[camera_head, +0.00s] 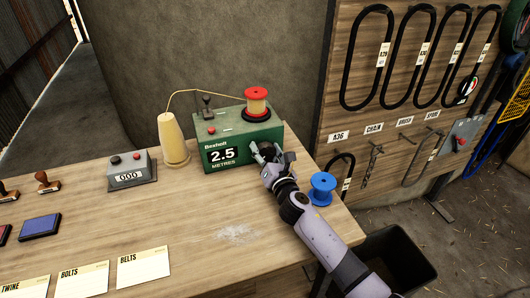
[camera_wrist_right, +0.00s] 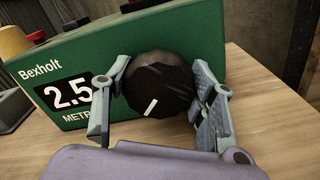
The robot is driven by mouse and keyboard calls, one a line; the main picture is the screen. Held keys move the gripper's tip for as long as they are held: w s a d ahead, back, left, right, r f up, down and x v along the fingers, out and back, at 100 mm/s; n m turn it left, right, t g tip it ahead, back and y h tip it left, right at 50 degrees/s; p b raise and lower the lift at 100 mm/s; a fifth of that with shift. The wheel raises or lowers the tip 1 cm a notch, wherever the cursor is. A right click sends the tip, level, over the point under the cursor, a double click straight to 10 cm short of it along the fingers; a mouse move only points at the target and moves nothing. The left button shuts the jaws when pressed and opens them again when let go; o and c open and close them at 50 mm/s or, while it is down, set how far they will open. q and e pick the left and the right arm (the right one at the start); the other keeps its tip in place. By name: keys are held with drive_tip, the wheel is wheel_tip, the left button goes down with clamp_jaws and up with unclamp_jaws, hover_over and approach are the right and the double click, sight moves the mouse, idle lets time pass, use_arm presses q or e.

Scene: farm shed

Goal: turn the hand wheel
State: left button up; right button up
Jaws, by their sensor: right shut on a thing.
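The hand wheel is a black faceted knob (camera_wrist_right: 158,84) with a white mark, on the front of a green Bexholt metre box (camera_head: 228,150). The box's display reads 2.5 metres. My right gripper (camera_head: 268,152) is at the box's front right, and in the head view it hides most of the knob. In the right wrist view my right gripper (camera_wrist_right: 158,98) has one finger on each side of the knob and is shut on it. The white mark is at the knob's lower part, slanting. My left gripper is not in view.
A red-topped spool (camera_head: 257,102) sits on the box, with yellow twine running to a cone (camera_head: 172,140) at its left. A counter (camera_head: 131,172) stands further left. A blue spool (camera_head: 322,188) is right of my arm. A board with belts (camera_head: 365,60) rises at the right.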

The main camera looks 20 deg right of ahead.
drive_tip(key=m, duration=0.4)
drive_tip(key=shift+f+m, duration=0.1)
drive_tip(key=shift+m, duration=0.2)
drive_tip(key=m, duration=0.4)
drive_tip(key=shift+d+m+b, duration=0.1)
drive_tip(key=shift+m+b, duration=0.3)
drive_tip(key=o, duration=1.2)
drive_tip(key=shift+c, duration=0.2)
drive_tip(key=shift+s, duration=0.15)
drive_tip(key=s, duration=1.1)
drive_tip(key=shift+s+d, duration=0.25)
drive_tip(key=shift+s, duration=0.15)
